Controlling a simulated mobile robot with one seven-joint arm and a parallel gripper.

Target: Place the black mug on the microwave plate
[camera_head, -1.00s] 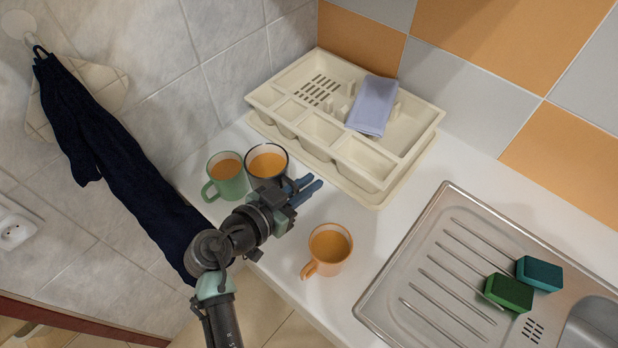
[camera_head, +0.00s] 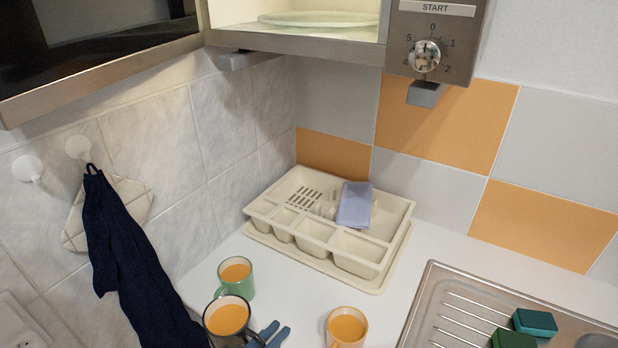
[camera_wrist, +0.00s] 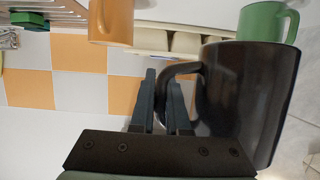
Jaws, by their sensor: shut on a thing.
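The black mug (camera_head: 209,322), with orange-brown contents, is upright at the bottom of the head view, left of my gripper (camera_head: 268,334). In the wrist view the black mug (camera_wrist: 250,100) fills the right side, and my gripper (camera_wrist: 165,95) is shut on its handle. The mug overlaps the counter in the picture, and its base is hidden in the head view. The microwave plate (camera_head: 318,18) is a pale glass disc inside the open, lit microwave (camera_head: 290,42) at the top of the head view.
A green mug (camera_head: 246,282) stands just behind the black mug. An orange mug (camera_head: 347,330) stands to the right. Behind are a cream rack (camera_head: 335,262) with a lilac cloth, and a steel sink (camera_head: 425,310) with sponges. The microwave door (camera_head: 110,60) stands open at upper left.

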